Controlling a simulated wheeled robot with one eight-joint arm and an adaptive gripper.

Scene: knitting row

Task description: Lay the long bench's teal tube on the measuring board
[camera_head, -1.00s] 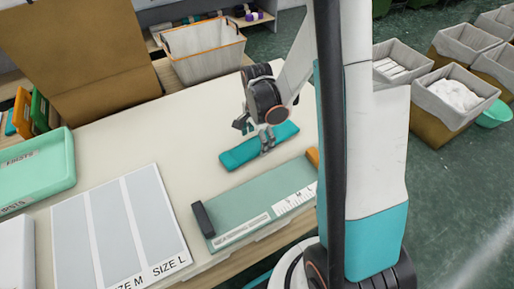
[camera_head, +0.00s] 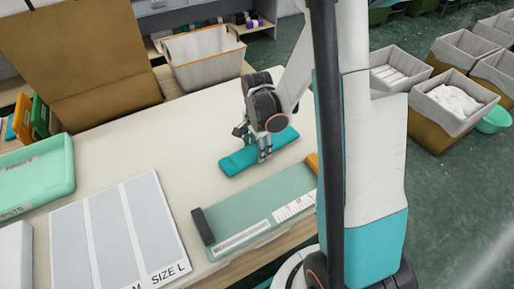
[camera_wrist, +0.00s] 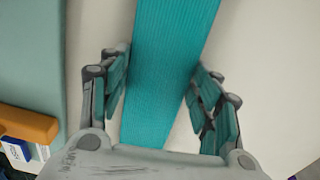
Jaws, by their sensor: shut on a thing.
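The teal tube (camera_head: 236,162) is a flat, ribbed knitted piece on the pale long bench (camera_head: 150,135), behind the measuring board. It also fills the middle of the wrist view (camera_wrist: 170,70). My gripper (camera_head: 264,155) is over the tube, its fingers shut on the tube's two long sides; it also shows in the wrist view (camera_wrist: 160,95). I cannot tell whether the tube is lifted off the bench. The measuring board (camera_head: 240,212) is pale green, with a dark block at its left end, a printed scale along the front and an orange end piece (camera_wrist: 28,122).
A size chart board (camera_head: 115,230) lies left of the measuring board. A mint tray (camera_head: 38,180) stands at the far left. A white basket (camera_head: 203,58) is behind the bench. Grey-lined bins (camera_head: 455,98) stand on the floor at right.

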